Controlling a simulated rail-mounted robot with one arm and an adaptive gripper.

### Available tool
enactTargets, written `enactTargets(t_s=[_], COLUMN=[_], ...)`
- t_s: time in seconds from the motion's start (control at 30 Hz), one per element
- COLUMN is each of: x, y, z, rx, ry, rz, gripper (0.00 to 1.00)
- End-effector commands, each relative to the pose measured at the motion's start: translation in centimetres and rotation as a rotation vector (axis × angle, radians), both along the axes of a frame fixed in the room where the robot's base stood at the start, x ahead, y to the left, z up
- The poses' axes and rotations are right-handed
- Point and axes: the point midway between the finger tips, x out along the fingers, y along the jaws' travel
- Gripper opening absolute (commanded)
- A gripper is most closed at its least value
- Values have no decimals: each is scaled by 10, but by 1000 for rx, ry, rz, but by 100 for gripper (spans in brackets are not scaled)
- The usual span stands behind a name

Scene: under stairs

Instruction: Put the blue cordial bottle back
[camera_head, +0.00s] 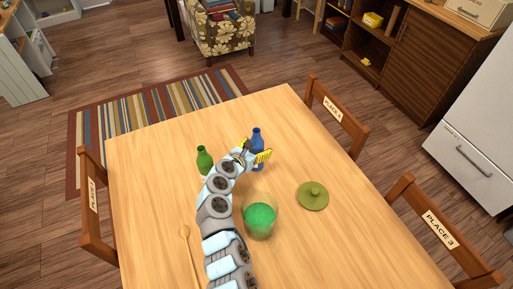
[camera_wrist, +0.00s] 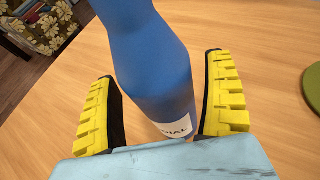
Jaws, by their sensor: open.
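The blue cordial bottle (camera_head: 258,148) stands upright on the wooden table, towards its far side. In the wrist view the blue bottle (camera_wrist: 158,65) fills the middle, with part of a white label low on it. My gripper (camera_head: 256,154) is at the bottle. Its yellow-padded fingers (camera_wrist: 160,105) are open, one on each side of the bottle, with a visible gap on the left. The bottle's top is cut off in the wrist view, and its lower part is partly hidden by my gripper.
A green bottle (camera_head: 204,160) stands left of my arm. A glass vessel with green contents (camera_head: 260,219) stands right of my arm, near an olive lid (camera_head: 313,195). A wooden spoon (camera_head: 187,243) lies at the left. The table's far right (camera_head: 285,115) is clear. Chairs surround it.

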Motion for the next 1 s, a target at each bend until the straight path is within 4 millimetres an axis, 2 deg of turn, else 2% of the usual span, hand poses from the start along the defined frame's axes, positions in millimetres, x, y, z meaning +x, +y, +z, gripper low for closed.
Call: enactTargets(t_s=[0.47, 1.0], x=[-32, -81], y=[20, 49], z=[17, 39], rx=[-1, -2], ry=[-2, 0], rz=[1, 3], gripper=[84, 84])
